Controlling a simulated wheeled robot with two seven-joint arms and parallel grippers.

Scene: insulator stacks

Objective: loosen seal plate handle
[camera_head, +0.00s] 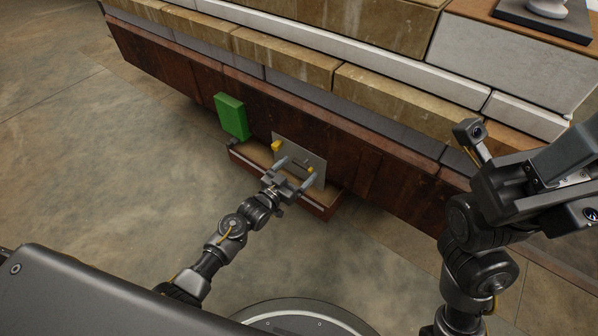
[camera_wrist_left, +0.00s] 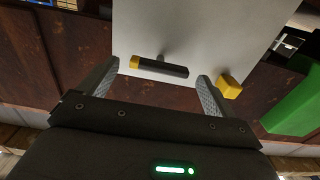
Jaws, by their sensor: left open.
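The seal plate (camera_head: 303,152) is a light grey sheet on the rusty side of the stack, above a low ledge. In the left wrist view the plate (camera_wrist_left: 205,28) fills the upper middle. Its handle (camera_wrist_left: 160,67) is a dark bar with a yellow end. A yellow block (camera_wrist_left: 229,86) sits at the plate's edge, and it also shows in the head view (camera_head: 275,146). My left gripper (camera_head: 295,172) is open in front of the plate. In the wrist view its fingers (camera_wrist_left: 157,80) stand on either side of the handle, with gaps at both ends. My right gripper's fingertips are not clearly seen.
A green box (camera_head: 232,117) is fixed to the rusty wall left of the plate. A wooden ledge (camera_head: 322,199) juts out below the plate. Stone and white blocks (camera_head: 285,58) are stacked above. The floor (camera_head: 110,165) to the left is clear.

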